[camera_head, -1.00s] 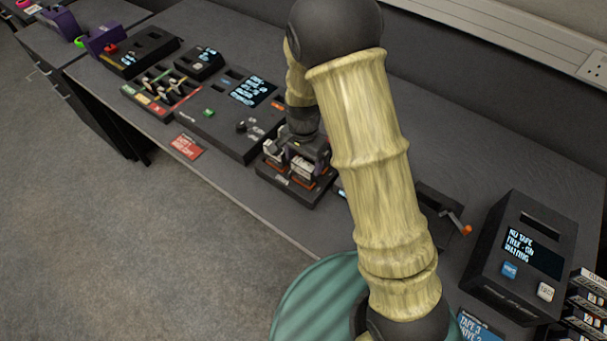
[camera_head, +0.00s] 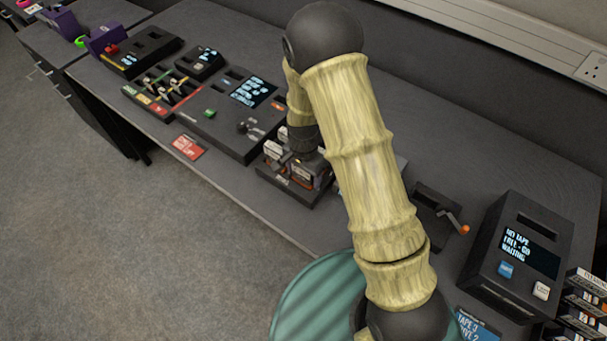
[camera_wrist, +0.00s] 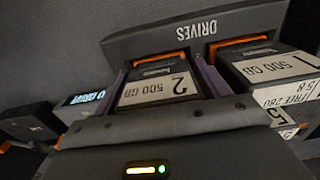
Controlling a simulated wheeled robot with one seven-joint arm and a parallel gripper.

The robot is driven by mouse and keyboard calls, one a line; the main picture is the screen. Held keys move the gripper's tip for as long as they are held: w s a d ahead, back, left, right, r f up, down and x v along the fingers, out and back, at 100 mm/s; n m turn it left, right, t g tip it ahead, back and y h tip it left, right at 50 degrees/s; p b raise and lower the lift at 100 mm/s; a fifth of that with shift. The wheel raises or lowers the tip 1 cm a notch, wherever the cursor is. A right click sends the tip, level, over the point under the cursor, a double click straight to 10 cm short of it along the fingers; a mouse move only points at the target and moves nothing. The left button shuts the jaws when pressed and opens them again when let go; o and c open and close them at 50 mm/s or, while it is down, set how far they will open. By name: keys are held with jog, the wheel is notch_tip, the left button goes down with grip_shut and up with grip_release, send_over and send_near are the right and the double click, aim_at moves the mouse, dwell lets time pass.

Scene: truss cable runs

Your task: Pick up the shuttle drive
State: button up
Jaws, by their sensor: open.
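Two drives stand in a dark holder marked DRIVES (camera_wrist: 208,28). In the wrist view the drive labelled 2, 500 GB (camera_wrist: 158,88) is in the middle, and the drive labelled 1, 500 GB (camera_wrist: 272,68) is to its right. No label reading "shuttle" is legible, so I cannot tell which is the shuttle drive. My gripper (camera_wrist: 165,82) is open, its purple-grey fingers on either side of drive 2; contact cannot be told. In the head view the holder (camera_head: 278,182) sits near the desk's front edge, with my gripper (camera_head: 303,165) low over it, partly hidden by my arm.
A console with a lit screen (camera_head: 250,92) stands just left of the holder. A red card (camera_head: 187,147) lies at the desk edge. To the right are a crank device (camera_head: 440,210) and a tape unit (camera_head: 525,255). My arm hides part of the desk.

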dwell(0.4)
jog(key=c, duration=1)
jog(key=shift+o, duration=0.2)
jog(key=shift+r, duration=0.1)
notch_tip(320, 180, up, 10)
jog(key=shift+b, duration=0.55)
jog(key=shift+w, duration=0.1)
jog(key=shift+s, duration=0.2)
jog(key=shift+w, duration=0.15)
